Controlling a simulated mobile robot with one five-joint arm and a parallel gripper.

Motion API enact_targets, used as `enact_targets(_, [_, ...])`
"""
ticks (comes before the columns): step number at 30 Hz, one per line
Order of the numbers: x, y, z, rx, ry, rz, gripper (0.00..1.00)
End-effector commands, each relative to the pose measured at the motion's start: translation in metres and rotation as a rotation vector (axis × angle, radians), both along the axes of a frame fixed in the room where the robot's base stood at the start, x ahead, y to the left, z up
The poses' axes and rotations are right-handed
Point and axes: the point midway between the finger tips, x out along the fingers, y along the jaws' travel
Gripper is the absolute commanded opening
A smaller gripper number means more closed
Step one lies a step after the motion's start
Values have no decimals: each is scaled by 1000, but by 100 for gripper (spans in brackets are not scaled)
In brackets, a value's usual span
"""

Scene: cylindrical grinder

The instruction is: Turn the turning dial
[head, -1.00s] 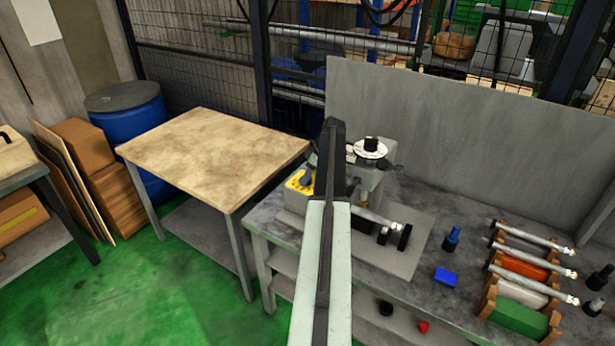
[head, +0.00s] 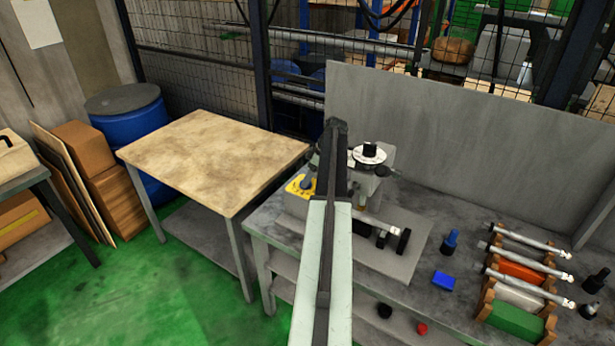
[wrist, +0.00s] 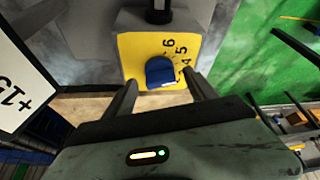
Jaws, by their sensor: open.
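The turning dial (wrist: 160,70) is a blue knob on a yellow plate (wrist: 135,50) with black numbers, seen in the wrist view at upper middle. My gripper (wrist: 162,80) is open. Its two dark fingertips appear on either side of the knob, with visible gaps. I cannot tell whether the tips reach down level with the knob. In the head view, the yellow plate (head: 293,187) shows just left of my arm, on the grinder on the grey bench. My gripper is mostly hidden behind my arm there.
A white dial with a black knob (head: 369,152) stands on top of the machine. A white plate marked +15 (wrist: 18,85) is near the left finger in the wrist view. A wooden-topped table (head: 210,155) stands left of the bench. A blue block (head: 443,279) lies right.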

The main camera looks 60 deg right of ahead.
Motion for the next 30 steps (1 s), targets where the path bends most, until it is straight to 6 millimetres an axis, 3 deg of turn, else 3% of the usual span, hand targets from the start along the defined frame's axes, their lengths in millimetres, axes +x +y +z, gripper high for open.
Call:
enact_targets(1, [-4,-1,18,0,0,-1,65])
enact_targets(7, [-17,-4,50,1,0,-2,65])
enact_targets(24, [-20,-5,51,1,0,0,65])
enact_targets(27, [-2,6,49,0,0,26,65])
enact_targets(29, [25,23,47,0,-1,65,65])
enact_targets(30, [48,40,45,1,-1,101,65])
